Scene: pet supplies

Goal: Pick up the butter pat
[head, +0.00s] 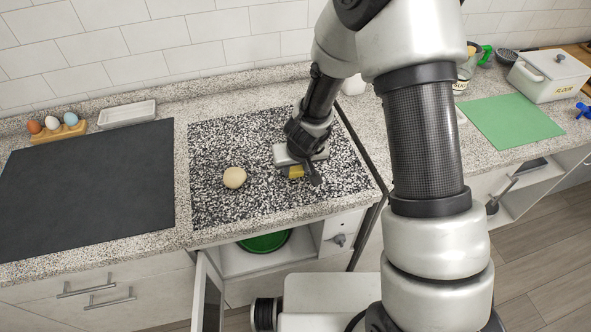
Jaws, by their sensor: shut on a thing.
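The butter pat (296,172) is a small yellow block, seen in the head view over the speckled black-and-white counter section. My gripper (300,174) points down at it and is shut on it. The hand and fingers hide much of the butter pat. I cannot tell whether it touches the counter or is just above it.
A pale round dough-like ball (234,177) lies left of my gripper. A dark slab (90,185), an egg holder (58,133) and a white tray (127,113) are at left. A green mat (510,120) and flour box (549,75) are at right. A cabinet below stands open.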

